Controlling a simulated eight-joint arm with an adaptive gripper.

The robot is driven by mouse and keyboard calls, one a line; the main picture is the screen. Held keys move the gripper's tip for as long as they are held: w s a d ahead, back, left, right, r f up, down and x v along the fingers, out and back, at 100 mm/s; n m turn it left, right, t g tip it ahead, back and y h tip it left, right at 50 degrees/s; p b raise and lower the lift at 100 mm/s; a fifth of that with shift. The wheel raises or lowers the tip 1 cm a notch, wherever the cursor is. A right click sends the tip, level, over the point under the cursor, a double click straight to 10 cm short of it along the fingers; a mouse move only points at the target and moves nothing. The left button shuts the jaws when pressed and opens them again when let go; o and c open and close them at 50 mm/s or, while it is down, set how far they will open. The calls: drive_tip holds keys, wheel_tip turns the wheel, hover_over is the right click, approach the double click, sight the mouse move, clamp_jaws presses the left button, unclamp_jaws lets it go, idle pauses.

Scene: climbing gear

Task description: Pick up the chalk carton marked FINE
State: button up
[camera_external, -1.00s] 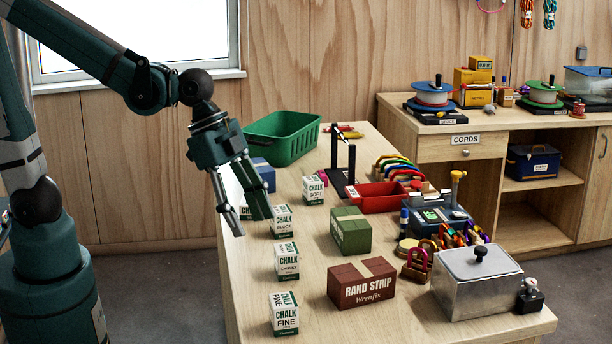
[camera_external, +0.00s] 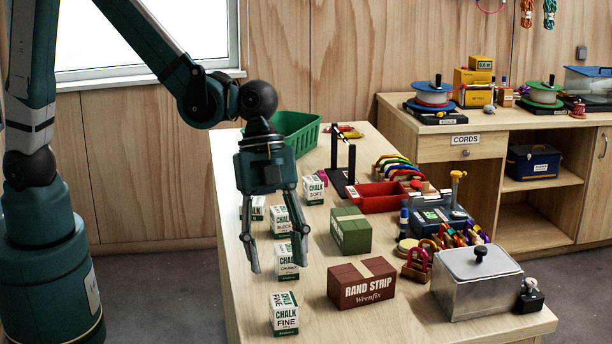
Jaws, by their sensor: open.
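The chalk carton marked FINE (camera_external: 284,315) is a small white and green box standing upright at the near left of the table. My gripper (camera_external: 276,268) points down with its fingers apart and empty, behind and above the FINE carton. One finger passes in front of the CHUNKY chalk carton (camera_external: 287,263) and partly hides it. The BLOCK carton (camera_external: 280,222) stands behind that, and the SOFT carton (camera_external: 313,190) is farther back to the right. Another chalk carton (camera_external: 258,208) is partly hidden behind my gripper.
A brown RAND STRIP box (camera_external: 361,284) stands right of the FINE carton, with a green box (camera_external: 351,232) behind it. A metal lidded box (camera_external: 477,284) is at the near right. A green basket (camera_external: 304,137) is at the back.

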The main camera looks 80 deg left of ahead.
sight(283, 299)
drive_tip(key=shift+s+d+f+m+p, duration=0.1)
drive_tip(key=shift+d+f+m+p, duration=0.15)
drive_tip(key=shift+d, duration=0.4)
drive_tip(key=shift+d+f+m+p, duration=0.1)
drive_tip(key=shift+d+m+p, duration=0.2)
drive_tip(key=shift+d, duration=0.3)
drive_tip(key=shift+x, duration=1.3)
drive_tip(key=shift+f, duration=0.1)
drive_tip(key=shift+x, duration=2.5)
drive_tip(key=shift+a, duration=0.15)
drive_tip(key=c, duration=1)
